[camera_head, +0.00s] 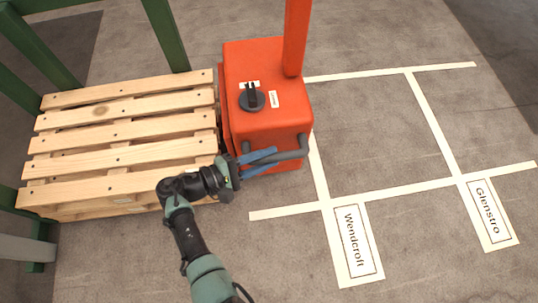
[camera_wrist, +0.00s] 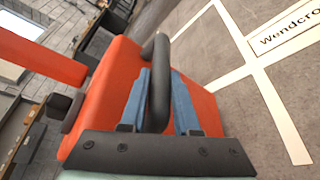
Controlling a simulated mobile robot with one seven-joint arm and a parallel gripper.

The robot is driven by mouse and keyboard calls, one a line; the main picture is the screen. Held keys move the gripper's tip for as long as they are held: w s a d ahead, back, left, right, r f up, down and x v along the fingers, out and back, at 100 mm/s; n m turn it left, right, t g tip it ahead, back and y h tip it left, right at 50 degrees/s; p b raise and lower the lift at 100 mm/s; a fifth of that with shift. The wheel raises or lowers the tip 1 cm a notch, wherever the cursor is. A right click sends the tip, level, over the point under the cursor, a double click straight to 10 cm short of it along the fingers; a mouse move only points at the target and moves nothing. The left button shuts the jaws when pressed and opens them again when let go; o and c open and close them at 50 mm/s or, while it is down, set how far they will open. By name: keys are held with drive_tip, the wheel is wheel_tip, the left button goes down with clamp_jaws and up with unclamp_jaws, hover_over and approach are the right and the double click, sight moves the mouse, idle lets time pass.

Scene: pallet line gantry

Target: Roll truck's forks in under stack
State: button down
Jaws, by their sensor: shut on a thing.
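The orange truck (camera_head: 262,115) stands at the middle of the head view, close against the right end of the wooden pallet stack (camera_head: 125,158). Its body also shows in the wrist view (camera_wrist: 112,82). The truck's forks are not visible; the pallet boards and truck body hide that area. A dark grey handle (camera_head: 292,155) sticks out from the truck's near side. My gripper (camera_head: 262,160) is shut on this handle, its blue fingers on either side of the bar, as the wrist view also shows (camera_wrist: 160,95).
Green posts (camera_head: 165,35) stand behind and left of the pallets. A black knob (camera_head: 251,98) sits on the truck's top beside an orange mast (camera_head: 296,35). White floor lines mark bays at right, labelled Wendcroft (camera_head: 353,245) and Glenstro (camera_head: 488,213). The bays are clear.

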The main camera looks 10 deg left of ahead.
drive_tip(key=shift+w+a+f, duration=0.1)
drive_tip(key=shift+a+f, duration=0.05)
drive_tip(key=shift+a, duration=0.2)
drive_tip(key=c, duration=0.7)
unclamp_jaws()
drive_tip(key=shift+o, duration=0.2)
drive_tip(key=shift+d, duration=0.1)
drive_tip(key=p+v, duration=0.3)
drive_tip(key=v, duration=1)
drive_tip(key=shift+d, duration=0.1)
